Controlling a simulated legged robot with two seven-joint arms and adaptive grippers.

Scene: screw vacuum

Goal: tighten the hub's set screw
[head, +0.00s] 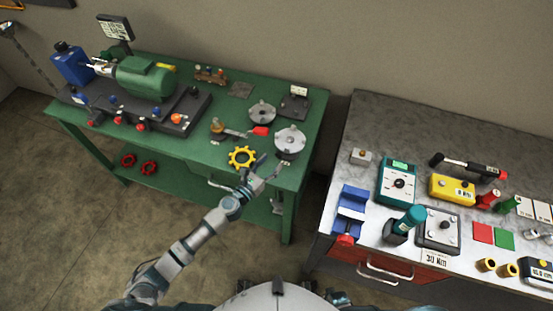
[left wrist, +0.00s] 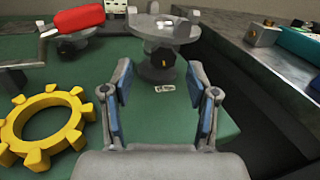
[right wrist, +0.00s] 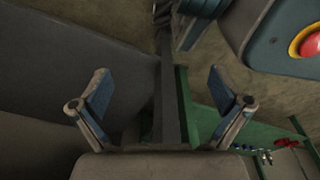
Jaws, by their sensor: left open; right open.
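I cannot tell for sure which part is the hub, and no set screw is clear. A grey round disc part on a stand (head: 290,141) sits near the green table's right end. It shows ahead in the left wrist view (left wrist: 160,30), with a dark knob (left wrist: 164,58) under the disc. My left gripper (head: 256,168) is open and empty, just in front of that part. A yellow toothed ring (head: 242,157) lies flat to its left, also in the left wrist view (left wrist: 45,128). My right gripper (right wrist: 159,80) is open and empty, away from these parts.
A green motor (head: 146,79) stands on the green table's left. The grey bench (head: 390,120) at right carries a black-and-red tool (head: 466,166), a teal-handled tool (head: 408,221), a teal meter (head: 398,181) and a yellow box (head: 452,188). A gap separates the two tables.

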